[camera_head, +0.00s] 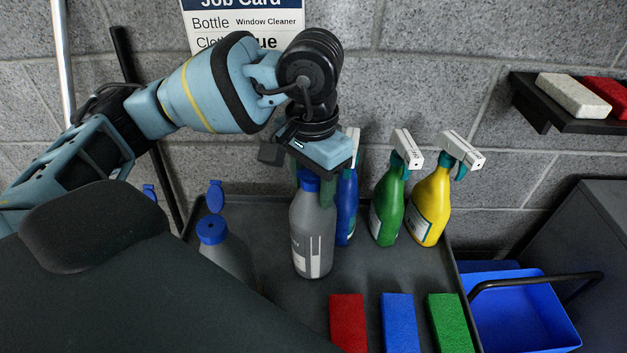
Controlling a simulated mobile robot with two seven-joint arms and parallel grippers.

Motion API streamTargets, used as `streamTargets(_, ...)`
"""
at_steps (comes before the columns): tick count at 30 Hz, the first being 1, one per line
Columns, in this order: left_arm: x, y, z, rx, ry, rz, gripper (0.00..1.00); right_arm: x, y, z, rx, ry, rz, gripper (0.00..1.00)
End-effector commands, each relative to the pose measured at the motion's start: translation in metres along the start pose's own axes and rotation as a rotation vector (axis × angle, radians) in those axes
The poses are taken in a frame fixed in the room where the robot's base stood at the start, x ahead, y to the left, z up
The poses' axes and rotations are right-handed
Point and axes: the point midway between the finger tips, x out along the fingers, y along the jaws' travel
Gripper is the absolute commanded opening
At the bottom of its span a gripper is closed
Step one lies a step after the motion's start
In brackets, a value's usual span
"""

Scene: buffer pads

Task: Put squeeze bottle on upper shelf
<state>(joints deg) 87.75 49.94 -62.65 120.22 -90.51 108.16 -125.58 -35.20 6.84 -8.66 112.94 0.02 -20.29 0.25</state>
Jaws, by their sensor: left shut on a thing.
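A grey squeeze bottle (312,235) with a blue cap stands upright over the dark tray-like surface (275,215) in the middle. My left gripper (314,180) reaches down from above and is shut on this bottle near its cap; the fingers are partly hidden by the wrist. I cannot tell whether the bottle's base touches the surface. A second grey bottle (224,252) with a flipped-up blue cap stands to the left, partly hidden by my own body. My right gripper is not in view.
Blue (346,207), green (388,207) and yellow (430,207) spray bottles stand right of the held bottle. Red (348,322), blue (400,322) and green (450,322) pads lie in front. A blue bucket (520,315) is at right. A black wall shelf (540,105) holds pads.

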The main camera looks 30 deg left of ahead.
Motion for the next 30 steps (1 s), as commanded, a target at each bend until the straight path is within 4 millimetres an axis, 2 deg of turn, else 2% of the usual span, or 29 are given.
streamTargets(5, 0.002, 0.000, 0.000, 0.000, 0.001, 0.000, 0.00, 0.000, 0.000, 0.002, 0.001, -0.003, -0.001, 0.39)
streamTargets(6, 0.003, 0.000, 0.000, 0.000, -0.001, 0.000, 0.49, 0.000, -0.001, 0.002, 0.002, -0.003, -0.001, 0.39)
streamTargets(11, 0.002, 0.000, 0.000, 0.000, 0.000, -0.001, 0.70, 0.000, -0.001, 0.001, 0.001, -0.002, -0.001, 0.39)
streamTargets(19, 0.001, 0.000, 0.000, 0.000, 0.001, -0.001, 0.70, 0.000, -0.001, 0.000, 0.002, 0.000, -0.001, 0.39)
streamTargets(23, -0.006, 0.000, -0.001, 0.000, 0.004, -0.001, 0.70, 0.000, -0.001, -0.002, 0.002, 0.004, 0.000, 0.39)
streamTargets(26, -0.019, 0.000, -0.001, 0.000, 0.004, 0.001, 0.70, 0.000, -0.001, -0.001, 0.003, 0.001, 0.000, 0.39)
streamTargets(30, -0.046, 0.000, -0.002, 0.000, 0.005, 0.000, 0.70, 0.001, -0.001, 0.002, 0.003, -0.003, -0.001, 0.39)
